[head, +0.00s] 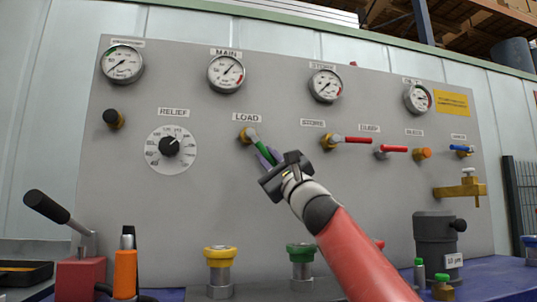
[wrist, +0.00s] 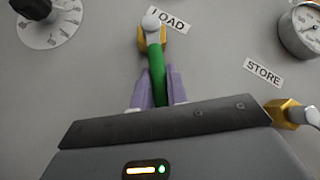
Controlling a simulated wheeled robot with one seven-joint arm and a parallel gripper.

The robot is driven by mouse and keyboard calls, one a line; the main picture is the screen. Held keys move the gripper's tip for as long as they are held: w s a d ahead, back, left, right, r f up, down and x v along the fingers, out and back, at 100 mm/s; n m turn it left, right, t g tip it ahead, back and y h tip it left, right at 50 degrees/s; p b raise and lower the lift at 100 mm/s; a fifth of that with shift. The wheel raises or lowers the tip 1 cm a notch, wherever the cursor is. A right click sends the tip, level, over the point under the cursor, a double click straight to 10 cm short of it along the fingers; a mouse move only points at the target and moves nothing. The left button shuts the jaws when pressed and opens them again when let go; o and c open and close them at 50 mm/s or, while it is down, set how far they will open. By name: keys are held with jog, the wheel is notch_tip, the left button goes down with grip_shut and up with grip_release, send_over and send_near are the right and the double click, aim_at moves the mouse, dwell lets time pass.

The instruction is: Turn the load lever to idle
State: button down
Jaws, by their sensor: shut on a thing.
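The load lever (head: 252,139) is a green handle on a brass valve body, below the LOAD label (head: 247,117) on the grey panel. In the head view it slants down and right from its pivot. My gripper (head: 269,157) is at the lever, its purple fingers on either side of the green handle. In the wrist view the green lever (wrist: 157,75) runs down from its brass pivot between the purple fingers (wrist: 159,88), which are shut on it. The lever's lower end is hidden by my gripper.
The relief dial (head: 170,150) is left of the lever. The STORE valve (head: 330,140), with a red handle, is to the right. Gauges line the panel's top. Yellow (head: 219,258) and green (head: 301,253) capped fittings stand below. A black-handled pump lever (head: 47,207) is at left.

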aim_at(272, 161)
dwell(0.4)
jog(key=c, duration=1.4)
grip_release()
jog(key=shift+f, duration=0.1)
jog(key=b+v, duration=0.3)
jog(key=shift+s+d+f, duration=0.2)
jog(key=shift+v, duration=2)
